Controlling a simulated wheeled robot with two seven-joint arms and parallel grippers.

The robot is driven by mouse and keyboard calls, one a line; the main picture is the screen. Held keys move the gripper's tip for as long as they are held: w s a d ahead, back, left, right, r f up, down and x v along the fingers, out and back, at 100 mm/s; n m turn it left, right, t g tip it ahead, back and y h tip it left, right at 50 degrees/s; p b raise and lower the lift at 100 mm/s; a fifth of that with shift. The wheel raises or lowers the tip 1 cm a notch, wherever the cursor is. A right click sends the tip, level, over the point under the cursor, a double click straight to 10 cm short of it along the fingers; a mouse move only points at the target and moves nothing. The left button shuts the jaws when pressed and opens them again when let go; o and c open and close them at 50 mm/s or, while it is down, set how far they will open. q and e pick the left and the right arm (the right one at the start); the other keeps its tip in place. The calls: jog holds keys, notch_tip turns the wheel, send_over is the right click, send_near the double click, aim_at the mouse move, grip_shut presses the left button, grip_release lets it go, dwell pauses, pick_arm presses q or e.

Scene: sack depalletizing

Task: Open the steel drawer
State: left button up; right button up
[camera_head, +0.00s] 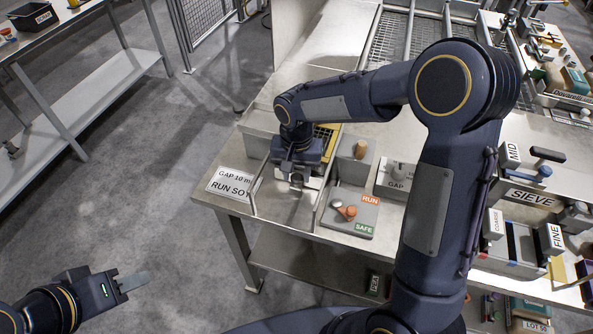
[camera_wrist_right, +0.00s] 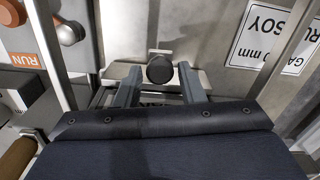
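My right gripper (camera_head: 300,181) reaches down between two thin metal rails on the steel bench. In the right wrist view its two fingers (camera_wrist_right: 159,84) stand apart, with a dark round knob (camera_wrist_right: 160,69) between them. Narrow gaps show on both sides of the knob. A pale steel plate (camera_wrist_right: 207,79), which looks like part of the steel drawer, lies behind the fingers. In the head view the arm and gripper hide most of the drawer, so how far out it stands is unclear. My left gripper (camera_head: 127,282) is low at the left, away from the bench; its finger spacing is unclear.
A "GAP 10 mm RUN SOY" card (camera_head: 230,184) lies left of the rails. A RUN/SAFE lever panel (camera_head: 350,212) sits close on the right, beside grey blocks. A sieve station (camera_head: 528,195) stands further right. Open floor (camera_head: 150,190) lies left of the bench.

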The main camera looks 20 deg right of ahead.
jog(key=shift+c, duration=0.2)
grip_shut()
jog(key=s+a+b, duration=0.3)
jog(key=s+a, duration=0.4)
jog(key=s, duration=0.3)
jog(key=shift+s, duration=0.15)
jog(key=shift+o, duration=0.2)
grip_release()
notch_tip(320, 180, up, 8)
